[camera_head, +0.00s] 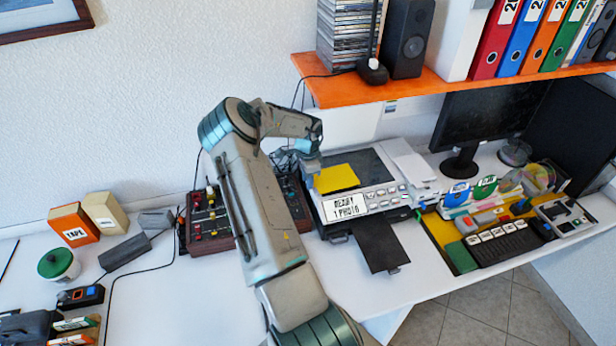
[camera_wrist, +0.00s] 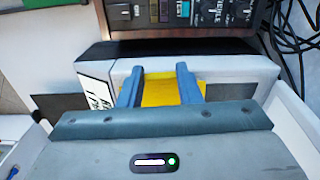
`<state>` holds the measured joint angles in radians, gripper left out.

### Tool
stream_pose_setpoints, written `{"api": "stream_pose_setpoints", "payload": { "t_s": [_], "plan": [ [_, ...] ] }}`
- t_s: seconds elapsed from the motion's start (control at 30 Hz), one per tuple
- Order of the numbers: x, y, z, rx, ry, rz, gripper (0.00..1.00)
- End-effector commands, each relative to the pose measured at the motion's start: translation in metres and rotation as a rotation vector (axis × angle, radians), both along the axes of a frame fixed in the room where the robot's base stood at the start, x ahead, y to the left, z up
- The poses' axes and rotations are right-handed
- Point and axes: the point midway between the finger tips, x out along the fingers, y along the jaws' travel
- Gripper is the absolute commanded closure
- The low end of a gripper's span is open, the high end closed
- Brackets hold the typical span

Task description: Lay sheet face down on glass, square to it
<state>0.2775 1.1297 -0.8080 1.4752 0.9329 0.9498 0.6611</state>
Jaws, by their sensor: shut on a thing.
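The yellow sheet (camera_head: 338,178) is at the left part of the dark scanner glass (camera_head: 372,164), over its left edge. Its edges look turned a little against the glass. I cannot tell whether it touches the glass or is held just above. My gripper (camera_head: 310,168) is at the sheet's left end and shut on it. In the wrist view the two blue fingers (camera_wrist: 160,88) reach onto the yellow sheet (camera_wrist: 172,92), and my gripper's body hides the nearer part. The printed side cannot be made out.
The scanner's front has a display (camera_head: 346,207) reading "READY 1 PHOTO" and several buttons. The white lid (camera_head: 343,125) stands raised behind the glass. A white paper stack (camera_head: 412,165) lies right, a dark tray (camera_head: 380,247) juts out in front. A mixer (camera_head: 208,222) stands left; an orange shelf (camera_head: 345,89) hangs above.

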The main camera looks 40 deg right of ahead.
Motion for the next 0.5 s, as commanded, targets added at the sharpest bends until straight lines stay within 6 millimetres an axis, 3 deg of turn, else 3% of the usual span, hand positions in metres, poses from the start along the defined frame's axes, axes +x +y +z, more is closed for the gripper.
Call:
{"api": "stream_pose_setpoints", "payload": {
  "t_s": [0.5],
  "plan": [
    [0.0001,0.0000,-0.0065,0.000,-0.001,0.000,0.90]
  ]
}}
